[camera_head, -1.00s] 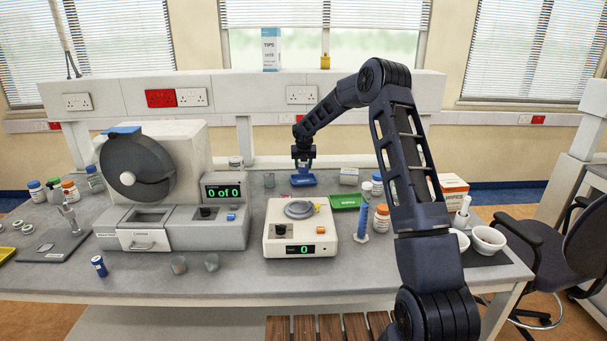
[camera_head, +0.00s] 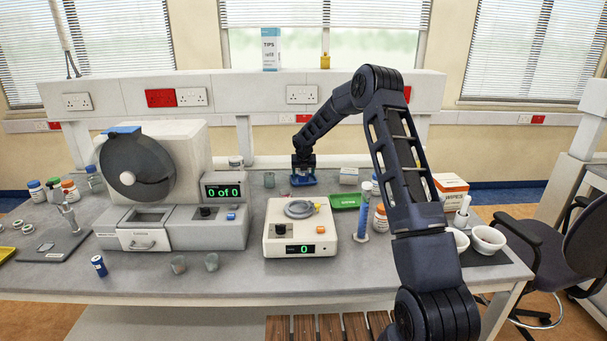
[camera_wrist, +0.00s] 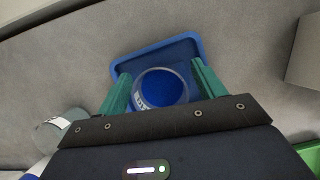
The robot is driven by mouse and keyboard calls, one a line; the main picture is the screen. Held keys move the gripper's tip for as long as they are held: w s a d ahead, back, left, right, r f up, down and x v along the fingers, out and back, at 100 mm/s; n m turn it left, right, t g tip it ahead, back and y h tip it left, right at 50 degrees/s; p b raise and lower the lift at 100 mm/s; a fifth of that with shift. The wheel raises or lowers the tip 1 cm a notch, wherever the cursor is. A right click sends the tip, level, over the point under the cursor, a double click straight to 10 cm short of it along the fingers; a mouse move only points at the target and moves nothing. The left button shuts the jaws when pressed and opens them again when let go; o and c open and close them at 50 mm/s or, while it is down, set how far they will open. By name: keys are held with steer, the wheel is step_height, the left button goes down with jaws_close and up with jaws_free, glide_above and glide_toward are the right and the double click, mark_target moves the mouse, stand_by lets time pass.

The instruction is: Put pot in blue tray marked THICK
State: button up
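The blue tray (camera_head: 303,181) lies at the back middle of the bench, just right of the display machine. It also shows in the wrist view (camera_wrist: 150,52); its marking is not readable. My gripper (camera_head: 303,163) is low over the tray. In the wrist view, its teal fingers (camera_wrist: 161,72) sit on both sides of a small round pot (camera_wrist: 160,90) and look closed on it. The pot has a clear grey rim, a blue-looking inside and partly visible lettering. It is within the tray's outline; whether its base touches the tray floor is hidden.
A green tray (camera_head: 348,201) and a pale box (camera_head: 349,176) are right of the blue tray. A grey pot (camera_head: 269,180) stands left of it. The balance (camera_head: 300,230) is in front. A blue stand (camera_head: 362,224) and orange-white bottle (camera_head: 381,218) are near my arm.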

steer(key=v, duration=1.2)
steer(key=s+d+r+m+h, duration=0.1)
steer(key=s+d+r+m, duration=0.45)
steer(key=s, duration=0.35)
steer(key=s+d+r+m, duration=0.5)
steer(key=s+r+m, duration=0.2)
steer(key=s, duration=0.2)
steer(key=s+d+r+m+h, duration=0.1)
steer(key=s+d+r+m, duration=0.5)
steer(key=s, duration=0.3)
steer(key=s+d+m+y, duration=0.1)
steer(key=s+d+m, duration=0.2)
steer(key=s+m, duration=0.5)
steer(key=s+d+f+m+y, duration=0.1)
steer(key=s+d+m, duration=0.2)
steer(key=s+m, duration=0.6)
steer(key=s, duration=1.2)
steer(key=shift+s+d+f, duration=0.2)
steer(key=shift+s+f, duration=0.1)
steer(key=shift+s, duration=0.05)
